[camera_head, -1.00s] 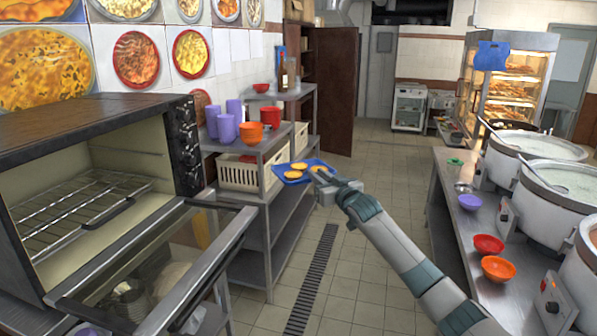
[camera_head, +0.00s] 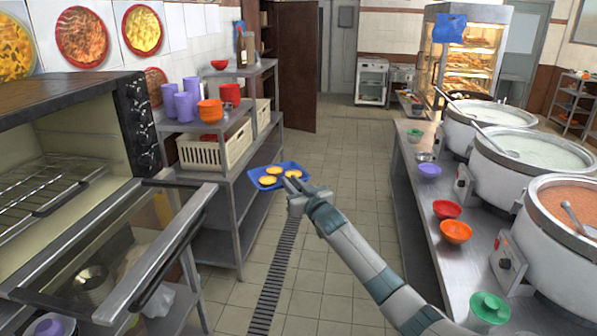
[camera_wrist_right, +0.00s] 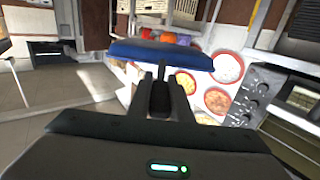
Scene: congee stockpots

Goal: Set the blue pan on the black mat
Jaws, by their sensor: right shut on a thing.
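The blue pan (camera_head: 269,177) is a shallow tray with several round yellow pieces on it. My right gripper (camera_head: 291,186) is shut on the pan's near right edge and holds it up over the aisle, apart from any surface. In the right wrist view the pan (camera_wrist_right: 160,54) shows edge-on as a blue band, with the gripper's fingers (camera_wrist_right: 160,85) against it. I cannot make out the black mat in either view. My left gripper is not in view.
An oven (camera_head: 85,130) with its door (camera_head: 150,250) lowered stands at the left. A steel shelf (camera_head: 225,190) with purple cups and baskets is behind it. A counter (camera_head: 415,205) with bowls and large stockpots (camera_head: 530,160) runs along the right. The aisle between is clear.

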